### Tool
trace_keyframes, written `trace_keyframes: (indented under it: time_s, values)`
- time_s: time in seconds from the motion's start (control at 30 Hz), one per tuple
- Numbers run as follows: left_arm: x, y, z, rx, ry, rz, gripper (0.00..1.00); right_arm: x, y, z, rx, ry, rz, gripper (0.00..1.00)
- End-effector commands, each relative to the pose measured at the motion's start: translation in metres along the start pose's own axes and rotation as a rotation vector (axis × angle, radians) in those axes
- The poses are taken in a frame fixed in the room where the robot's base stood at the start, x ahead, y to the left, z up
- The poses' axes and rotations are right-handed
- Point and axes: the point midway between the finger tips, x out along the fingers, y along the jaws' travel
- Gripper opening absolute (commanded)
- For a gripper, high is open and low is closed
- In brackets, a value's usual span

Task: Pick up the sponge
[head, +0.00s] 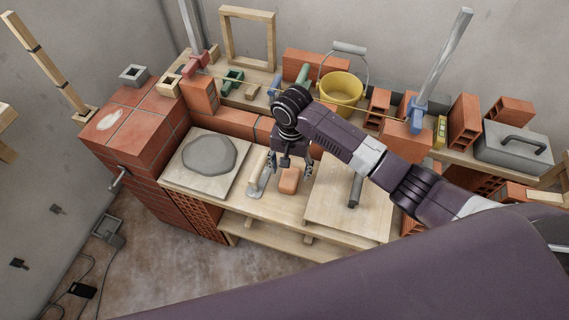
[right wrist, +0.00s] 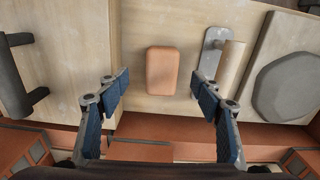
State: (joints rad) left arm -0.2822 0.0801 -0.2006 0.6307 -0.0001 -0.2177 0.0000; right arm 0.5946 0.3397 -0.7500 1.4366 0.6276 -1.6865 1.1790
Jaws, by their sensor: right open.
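The sponge is an orange-brown rounded block (head: 289,181) lying flat on the light wooden bench top. It also shows in the right wrist view (right wrist: 162,70), whole and unobstructed, with bare wood around it. My right gripper (head: 292,165) is open and empty, just above and behind the sponge in the head view. In the right wrist view its two fingers (right wrist: 160,91) are spread wide on either side, and the sponge lies beyond their tips, between their lines. The fingers appear apart from the sponge. My left gripper is not in view.
A trowel or float with a wooden handle (head: 263,176) lies close left of the sponge. A board with a grey slab (head: 209,154) is farther left. A board with a dark handle (head: 354,190) lies right. Bricks and a yellow bucket (head: 341,92) stand behind.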

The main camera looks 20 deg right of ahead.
Motion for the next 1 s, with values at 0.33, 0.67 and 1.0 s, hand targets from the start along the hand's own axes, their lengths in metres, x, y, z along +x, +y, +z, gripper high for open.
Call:
trace_keyframes:
  time_s: [0.33,0.67,1.0]
  values:
    - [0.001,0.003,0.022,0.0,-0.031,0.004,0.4,0.031,0.001,0.0,0.0,-0.002,0.002,0.6]
    - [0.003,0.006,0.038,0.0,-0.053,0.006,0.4,0.075,0.001,-0.006,-0.001,-0.001,0.001,0.6]
    - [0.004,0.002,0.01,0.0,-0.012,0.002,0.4,0.078,0.001,-0.006,-0.002,0.0,0.0,0.55]
